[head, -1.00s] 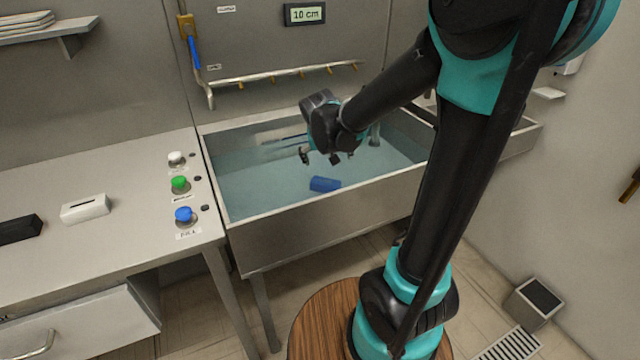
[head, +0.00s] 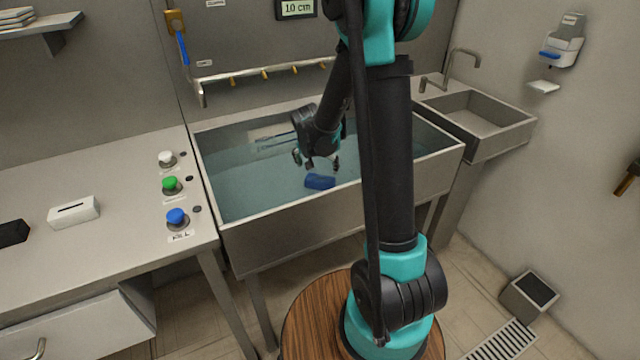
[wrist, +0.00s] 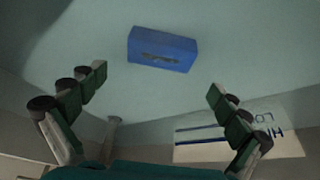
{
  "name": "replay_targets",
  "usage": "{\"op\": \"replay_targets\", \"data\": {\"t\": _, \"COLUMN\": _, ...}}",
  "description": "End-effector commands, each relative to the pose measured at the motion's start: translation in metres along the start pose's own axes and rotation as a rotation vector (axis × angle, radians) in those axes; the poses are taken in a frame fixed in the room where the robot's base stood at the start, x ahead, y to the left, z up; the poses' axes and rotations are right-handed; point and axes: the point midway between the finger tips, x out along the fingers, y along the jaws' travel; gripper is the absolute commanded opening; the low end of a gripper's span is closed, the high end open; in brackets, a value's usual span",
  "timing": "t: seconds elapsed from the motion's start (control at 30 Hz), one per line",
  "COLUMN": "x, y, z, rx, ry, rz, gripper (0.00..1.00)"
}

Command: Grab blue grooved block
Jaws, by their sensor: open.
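The blue grooved block (head: 320,182) lies in the water-filled metal tank (head: 250,240), near its front side. In the wrist view the block (wrist: 162,48) shows ahead of the fingers, with a dark groove on its face. My gripper (head: 317,162) is above the tank, just above and behind the block in the head view. In the wrist view my gripper (wrist: 154,82) has its two fingers spread wide, with nothing between them. The block is apart from the fingers.
A marked white panel (wrist: 235,135) is inside the tank. The tank walls surround the block. A counter with white, green and blue (head: 177,218) buttons stands at the left. A small sink (head: 480,112) is at the right. A pipe with nozzles (head: 265,75) runs behind the tank.

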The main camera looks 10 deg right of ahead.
Motion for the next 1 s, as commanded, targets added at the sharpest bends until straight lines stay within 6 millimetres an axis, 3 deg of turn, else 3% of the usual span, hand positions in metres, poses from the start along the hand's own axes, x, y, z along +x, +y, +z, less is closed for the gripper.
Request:
{"op": "replay_targets", "data": {"t": 0.2, "x": 0.028, "y": 0.000, "z": -0.001, "rx": 0.002, "ry": 0.000, "rz": 0.000, "gripper": 1.00}}
{"op": "replay_targets", "data": {"t": 0.47, "x": 0.040, "y": 0.000, "z": 0.000, "rx": 0.001, "ry": 0.000, "rz": 0.000, "gripper": 1.00}}
{"op": "replay_targets", "data": {"t": 0.8, "x": 0.079, "y": -0.002, "z": -0.001, "rx": 0.000, "ry": 0.000, "rz": -0.001, "gripper": 1.00}}
{"op": "replay_targets", "data": {"t": 1.0, "x": 0.088, "y": -0.002, "z": 0.000, "rx": 0.001, "ry": 0.000, "rz": -0.001, "gripper": 1.00}}
